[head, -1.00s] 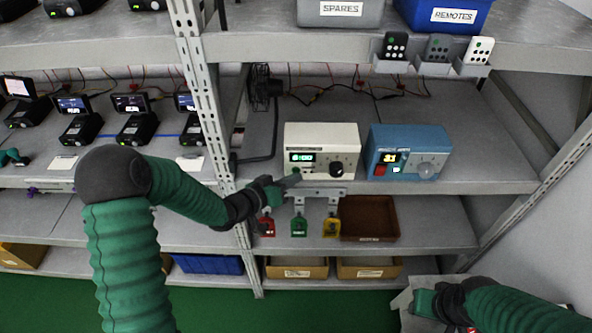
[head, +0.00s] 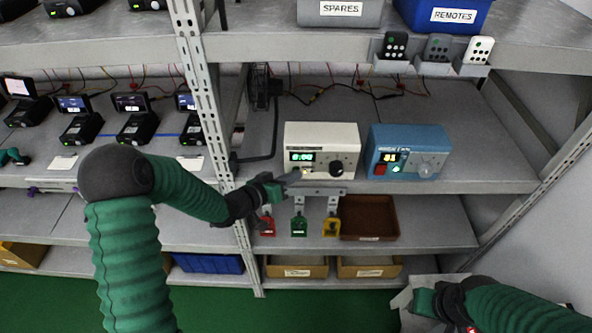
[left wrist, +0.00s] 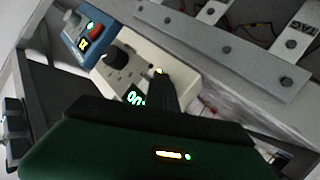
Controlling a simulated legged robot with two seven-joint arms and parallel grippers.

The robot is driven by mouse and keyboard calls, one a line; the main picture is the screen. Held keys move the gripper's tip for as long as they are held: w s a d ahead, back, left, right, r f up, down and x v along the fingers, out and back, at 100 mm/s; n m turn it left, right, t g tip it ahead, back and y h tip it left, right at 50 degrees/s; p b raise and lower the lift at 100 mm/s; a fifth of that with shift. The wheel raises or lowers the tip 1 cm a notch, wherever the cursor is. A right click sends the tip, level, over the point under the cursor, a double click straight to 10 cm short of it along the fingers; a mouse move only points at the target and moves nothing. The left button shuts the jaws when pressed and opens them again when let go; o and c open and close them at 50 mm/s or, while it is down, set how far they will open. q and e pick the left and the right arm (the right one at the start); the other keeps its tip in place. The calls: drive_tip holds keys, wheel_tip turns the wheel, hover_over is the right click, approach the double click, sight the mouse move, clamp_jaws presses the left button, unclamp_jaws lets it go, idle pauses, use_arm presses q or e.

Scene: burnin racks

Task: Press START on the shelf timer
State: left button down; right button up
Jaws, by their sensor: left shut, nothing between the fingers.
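A cream box with a green lit display and a black knob (head: 321,150), which looks like the shelf timer, stands on the middle shelf. My left gripper (head: 297,178) is shut and empty, its tips at the lower front of this box. In the left wrist view the dark fingertips (left wrist: 162,88) are right by a small yellow-lit button (left wrist: 158,71) on the cream panel (left wrist: 125,75). I cannot tell whether they touch it. The fingers partly cover the panel. My right gripper (head: 427,302) is low at the right, and its jaws are unclear.
A blue box (head: 408,150) with a lit display stands to the right of the cream box. Red (head: 267,226), green (head: 299,227) and yellow (head: 331,227) tags hang from a bracket below the shelf edge, beside a brown tray (head: 370,237). A metal post (head: 205,100) stands to the left.

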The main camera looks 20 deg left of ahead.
use_arm(q)
drive_tip(key=shift+s, duration=0.1)
drive_tip(key=shift+s+d, duration=0.2)
drive_tip(key=shift+s, duration=0.5)
drive_tip(key=s, duration=0.1)
drive_tip(key=s+d, duration=0.1)
drive_tip(key=s, duration=0.2)
drive_tip(key=shift+s+d, duration=0.25)
drive_tip(key=shift+s, duration=0.15)
idle(0.6)
